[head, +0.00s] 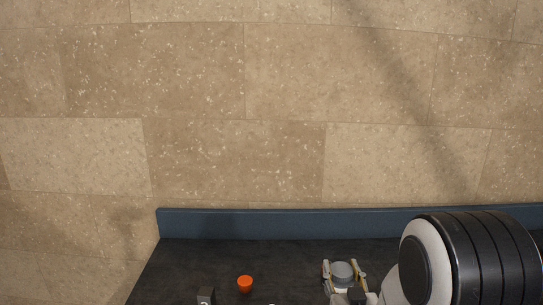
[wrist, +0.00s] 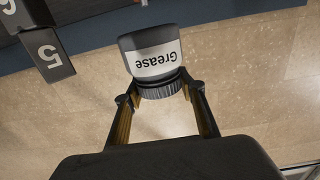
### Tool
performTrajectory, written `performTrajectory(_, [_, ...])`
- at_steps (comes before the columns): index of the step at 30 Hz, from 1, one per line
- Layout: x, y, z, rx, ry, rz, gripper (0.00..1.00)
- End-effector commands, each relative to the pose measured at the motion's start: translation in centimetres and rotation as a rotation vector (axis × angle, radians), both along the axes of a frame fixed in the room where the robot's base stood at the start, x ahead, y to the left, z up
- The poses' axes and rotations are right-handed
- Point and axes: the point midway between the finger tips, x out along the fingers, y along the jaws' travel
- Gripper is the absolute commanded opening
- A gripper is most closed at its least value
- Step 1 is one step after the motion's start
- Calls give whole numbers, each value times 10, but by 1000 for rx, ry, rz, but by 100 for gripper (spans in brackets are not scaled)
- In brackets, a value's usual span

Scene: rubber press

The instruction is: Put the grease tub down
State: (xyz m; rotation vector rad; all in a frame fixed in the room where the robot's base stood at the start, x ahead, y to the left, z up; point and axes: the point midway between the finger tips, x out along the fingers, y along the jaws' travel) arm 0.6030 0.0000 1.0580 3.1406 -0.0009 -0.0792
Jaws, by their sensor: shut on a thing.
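The grease tub is a grey tub with a white label reading "Grease" and a dark ribbed lid. In the wrist view the tub (wrist: 150,52) appears upside down, with its ribbed lid between the two fingers of my gripper (wrist: 158,88). My gripper is shut on it at the lid end. In the head view the tub (head: 343,271) shows as a grey round shape between the yellowish fingers of my gripper (head: 344,275), over the dark bench at the lower right. Its height above the bench cannot be told.
The dark bench top (head: 180,265) has a blue raised back edge (head: 260,222). An orange cup (head: 245,284) and a small grey block (head: 206,295) stand left of my gripper.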

Motion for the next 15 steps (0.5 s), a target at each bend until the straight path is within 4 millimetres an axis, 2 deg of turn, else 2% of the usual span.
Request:
performTrajectory(8, [1, 0, 0, 0, -2, 0, 9])
performTrajectory(15, [6, 0, -12, 0, -1, 0, 9])
